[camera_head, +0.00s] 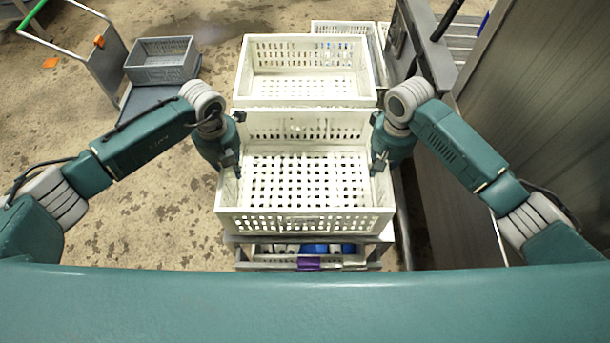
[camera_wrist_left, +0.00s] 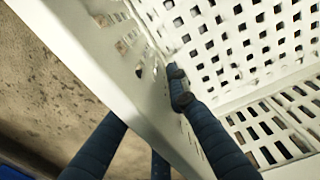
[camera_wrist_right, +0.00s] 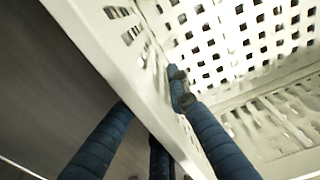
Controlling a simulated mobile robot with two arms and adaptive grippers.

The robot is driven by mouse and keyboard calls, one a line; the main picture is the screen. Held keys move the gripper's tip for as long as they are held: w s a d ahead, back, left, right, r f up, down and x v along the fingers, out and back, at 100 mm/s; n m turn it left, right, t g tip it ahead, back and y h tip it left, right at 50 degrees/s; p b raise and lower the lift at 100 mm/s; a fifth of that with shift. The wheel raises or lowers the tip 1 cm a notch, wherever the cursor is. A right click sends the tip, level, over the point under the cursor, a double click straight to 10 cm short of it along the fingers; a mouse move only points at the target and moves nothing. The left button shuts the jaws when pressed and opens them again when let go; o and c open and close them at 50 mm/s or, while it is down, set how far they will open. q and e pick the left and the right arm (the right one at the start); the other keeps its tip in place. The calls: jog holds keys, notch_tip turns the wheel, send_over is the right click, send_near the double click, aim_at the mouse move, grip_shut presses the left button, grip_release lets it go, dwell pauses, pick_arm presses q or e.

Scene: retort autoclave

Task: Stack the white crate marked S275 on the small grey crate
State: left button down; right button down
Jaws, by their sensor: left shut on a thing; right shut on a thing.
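An empty white crate (camera_head: 305,221) with slotted walls and a grid floor is in front of me in the head view; no S275 marking is legible. My left gripper (camera_head: 231,166) is shut on its left wall, with fingers on both sides of the wall in the left wrist view (camera_wrist_left: 158,112). My right gripper (camera_head: 379,163) is shut on its right wall in the same way, as the right wrist view (camera_wrist_right: 158,112) shows. The small grey crate (camera_head: 161,74) is at the back left, apart from both grippers, and looks empty.
The grey crate stands on a dark low platform (camera_head: 150,103) beside a green-handled cart frame (camera_head: 107,62). Another white crate (camera_head: 305,101) is just behind the held one. A grey cart (camera_head: 240,240) shows below it. Machinery (camera_head: 430,50) and a metal wall (camera_head: 540,120) bound the right. Floor is open at left.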

pick_arm(q)
jog(key=shift+w+r, duration=0.1)
jog(key=shift+r, duration=0.05)
pick_arm(e)
jog(key=shift+w+r, duration=0.1)
